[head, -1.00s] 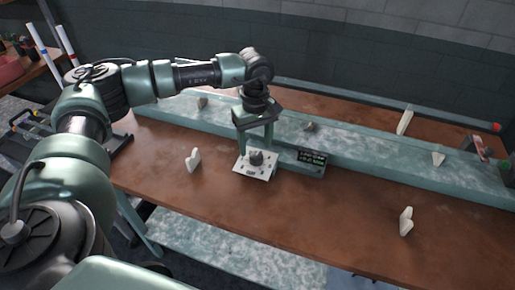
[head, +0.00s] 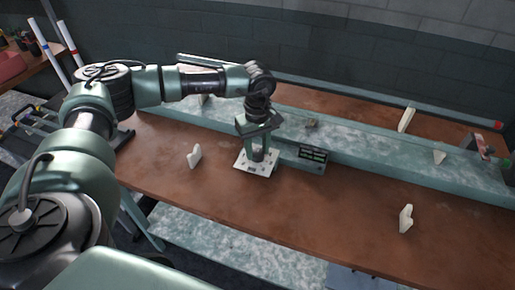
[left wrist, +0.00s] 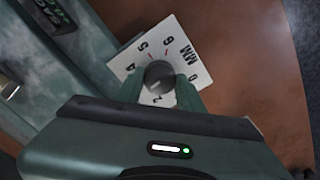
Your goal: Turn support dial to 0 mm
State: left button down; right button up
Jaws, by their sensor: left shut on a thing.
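The support dial is a white square plate (head: 241,164) marked with numbers and "MM", with a dark round knob in its middle. It lies on the brown bench, in front of the long green rail. The plate (left wrist: 196,63) and the knob (left wrist: 158,74) show close up in the left wrist view. My left gripper (head: 258,153) reaches down from above and is shut on the knob, one finger on each side. In the left wrist view the gripper (left wrist: 158,90) hides the near part of the plate. The pointer's exact reading is too small to tell.
A small dark display box (head: 312,155) with green text stands right of the dial against the rail (head: 375,148). Cream V-shaped supports stand on the bench left (head: 194,156) and right (head: 405,219) of the dial. The brown bench front between them is clear.

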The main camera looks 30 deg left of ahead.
pick_arm(q)
jog(key=n+b, duration=0.1)
jog(key=n, duration=0.2)
jog(key=shift+f, duration=0.1)
jog(key=n+b, duration=0.2)
jog(key=n, duration=0.1)
jog(key=shift+n, duration=0.4)
jog(key=n+b, duration=0.1)
jog(key=n, duration=0.5)
jog(key=shift+b, duration=0.4)
jog(key=n, duration=0.4)
jog(key=shift+b, duration=0.4)
jog(key=n, duration=0.3)
jog(key=shift+n, duration=0.3)
jog(key=n, duration=0.3)
jog(key=shift+r+b, duration=0.2)
jog(key=shift+b, duration=0.15)
jog(key=shift+n, duration=1.7)
jog(key=shift+w, duration=0.1)
